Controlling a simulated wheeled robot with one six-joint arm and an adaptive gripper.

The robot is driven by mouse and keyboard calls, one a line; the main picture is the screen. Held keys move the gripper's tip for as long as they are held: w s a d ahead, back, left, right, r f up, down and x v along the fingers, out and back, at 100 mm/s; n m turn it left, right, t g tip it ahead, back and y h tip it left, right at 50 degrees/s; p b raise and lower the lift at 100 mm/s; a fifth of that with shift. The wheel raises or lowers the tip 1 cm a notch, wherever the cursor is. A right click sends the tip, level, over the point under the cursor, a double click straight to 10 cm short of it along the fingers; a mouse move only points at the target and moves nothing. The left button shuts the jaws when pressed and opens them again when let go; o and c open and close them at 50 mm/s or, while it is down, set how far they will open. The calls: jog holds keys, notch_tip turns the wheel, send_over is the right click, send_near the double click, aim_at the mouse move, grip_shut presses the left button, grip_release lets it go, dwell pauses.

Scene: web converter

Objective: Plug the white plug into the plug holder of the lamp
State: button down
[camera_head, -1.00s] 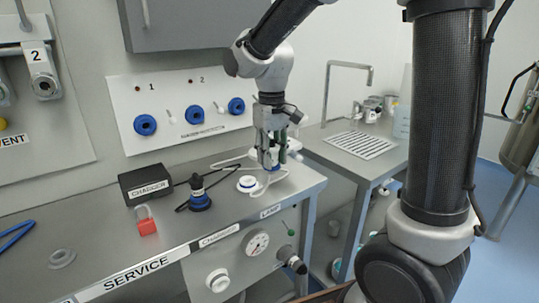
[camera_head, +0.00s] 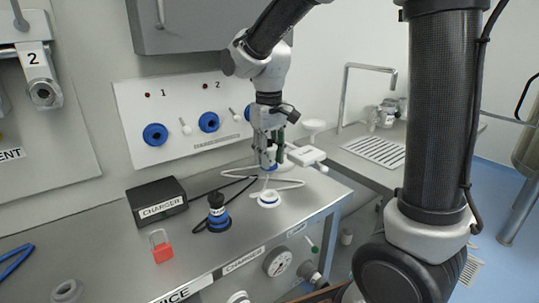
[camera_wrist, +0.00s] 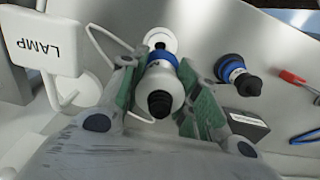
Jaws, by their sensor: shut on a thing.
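The white plug (camera_wrist: 162,78), with a blue band and a black tip, is between the green-padded fingers of my gripper (camera_wrist: 158,98). In the head view, my gripper (camera_head: 268,158) points down over the right part of the bench, with the plug largely hidden between its fingers.
A black-and-blue plug (camera_head: 218,214) stands left of the holder. The black charger box (camera_head: 156,200) and a red padlock (camera_head: 161,246) are farther left. A white cord loops around the holder. A wall panel with blue sockets (camera_head: 155,135) stands behind.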

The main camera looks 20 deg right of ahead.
aim_at(269, 146)
jog(key=shift+f, duration=2.8)
jog(key=shift+f, duration=1.65)
jog(key=c, duration=0.9)
grip_release()
jog(key=shift+c, duration=0.2)
notch_tip(269, 146, up, 12)
jog(key=shift+r, duration=0.1)
